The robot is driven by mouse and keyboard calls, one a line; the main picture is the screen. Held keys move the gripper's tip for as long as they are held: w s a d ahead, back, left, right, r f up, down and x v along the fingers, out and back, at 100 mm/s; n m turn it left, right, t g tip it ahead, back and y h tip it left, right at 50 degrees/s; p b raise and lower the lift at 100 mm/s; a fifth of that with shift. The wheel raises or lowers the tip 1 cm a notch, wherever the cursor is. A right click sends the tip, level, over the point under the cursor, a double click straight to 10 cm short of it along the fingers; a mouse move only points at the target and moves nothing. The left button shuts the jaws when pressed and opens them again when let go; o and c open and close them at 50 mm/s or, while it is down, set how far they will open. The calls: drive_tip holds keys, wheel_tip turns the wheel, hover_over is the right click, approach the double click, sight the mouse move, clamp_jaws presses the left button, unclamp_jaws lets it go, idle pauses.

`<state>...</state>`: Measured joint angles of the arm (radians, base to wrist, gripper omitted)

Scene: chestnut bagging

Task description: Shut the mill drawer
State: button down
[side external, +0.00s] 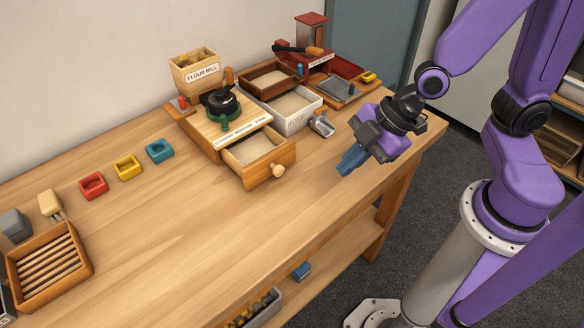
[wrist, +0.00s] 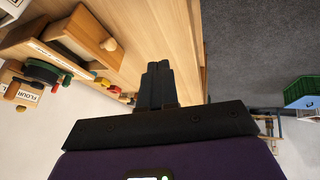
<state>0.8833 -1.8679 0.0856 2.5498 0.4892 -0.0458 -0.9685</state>
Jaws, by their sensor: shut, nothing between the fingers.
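The flour mill (side external: 222,108) stands toward the back of the table, with a hopper labelled FLOUR MILL (side external: 197,72) behind its dark crank top. Its wooden drawer (side external: 285,155) is pulled out toward the table's front edge and holds pale flour. The round drawer knob (side external: 278,170) faces the front. In the wrist view the drawer (wrist: 92,22) and its knob (wrist: 108,44) show at upper left. My gripper (side external: 348,164) is shut and empty, to the right of the drawer and apart from it, above the table near its front edge. Its closed fingers also show in the wrist view (wrist: 157,80).
A white bin (side external: 290,118) of flour, a metal scoop (side external: 322,124) and a red-brown station (side external: 325,62) stand to the right of the mill. Small red (side external: 93,186), yellow (side external: 127,167) and blue (side external: 159,151) boxes line the left. The table in front of the drawer is clear.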

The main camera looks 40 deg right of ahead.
drive_tip(key=shift+n+t, duration=0.3)
drive_tip(key=shift+t, duration=0.6)
drive_tip(key=w+a+f, duration=0.1)
drive_tip(key=w+f, duration=0.1)
drive_tip(key=w+a+f, duration=0.1)
drive_tip(key=w+f, duration=0.2)
drive_tip(key=w+a+f, duration=0.1)
drive_tip(key=w+f, duration=0.1)
drive_tip(key=f, duration=0.1)
drive_tip(key=shift+w+a+f, duration=0.1)
drive_tip(key=shift+w+f, duration=0.15)
drive_tip(key=w, duration=0.3)
drive_tip(key=shift+a+f, duration=0.2)
drive_tip(key=shift+w, duration=0.6)
approach(249, 157)
drive_tip(key=x, duration=0.4)
drive_tip(key=shift+a, duration=0.1)
drive_tip(key=shift+w, duration=0.25)
